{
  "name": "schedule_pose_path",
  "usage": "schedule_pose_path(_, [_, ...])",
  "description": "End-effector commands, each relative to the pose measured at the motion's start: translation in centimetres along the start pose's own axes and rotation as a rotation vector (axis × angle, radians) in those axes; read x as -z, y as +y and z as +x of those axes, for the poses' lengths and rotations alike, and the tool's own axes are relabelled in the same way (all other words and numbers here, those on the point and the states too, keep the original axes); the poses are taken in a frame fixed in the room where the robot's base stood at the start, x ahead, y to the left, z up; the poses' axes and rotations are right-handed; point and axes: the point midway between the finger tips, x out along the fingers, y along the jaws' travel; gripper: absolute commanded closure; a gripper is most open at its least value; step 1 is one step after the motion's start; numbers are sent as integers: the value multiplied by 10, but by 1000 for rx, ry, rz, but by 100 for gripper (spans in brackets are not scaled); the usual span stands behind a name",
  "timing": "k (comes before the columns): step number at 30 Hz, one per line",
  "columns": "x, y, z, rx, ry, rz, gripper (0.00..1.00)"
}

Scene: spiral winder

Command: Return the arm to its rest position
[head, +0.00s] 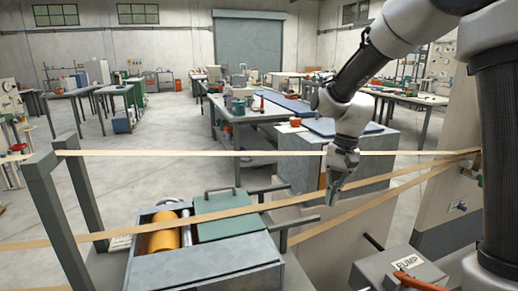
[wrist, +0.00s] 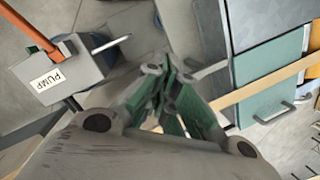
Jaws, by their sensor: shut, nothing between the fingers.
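My gripper (head: 334,186) hangs at the end of my arm right of centre in the head view, pointing down with its fingers together. In the wrist view my gripper (wrist: 162,100) shows its green-sided fingers closed with nothing between them. Tan bands (head: 230,207) stretch across the head view from the left frame to the machine at the right. My gripper overlaps the bands in the picture; I cannot tell whether it touches any. A tan band also shows in the wrist view (wrist: 262,90), right of the fingers.
A grey trough (head: 205,268) with a yellow roller (head: 164,238) and a green handled lid (head: 222,226) stands at front left. A grey box labelled PUMP (head: 405,270) with an orange lever (head: 408,261) is at lower right. A grey upright frame (head: 50,215) stands left. Workbenches stand behind.

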Motion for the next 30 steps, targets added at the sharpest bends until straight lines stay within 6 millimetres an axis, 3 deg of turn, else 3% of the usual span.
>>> schedule_pose_path(6, [-49,77,-46,-45,115,-289,100])
schedule_pose_path(15, [-121,171,-83,-108,323,-451,100])
schedule_pose_path(21, [-151,200,-98,-98,465,-403,100])
schedule_pose_path(30, [-158,208,-114,-85,543,-366,100])
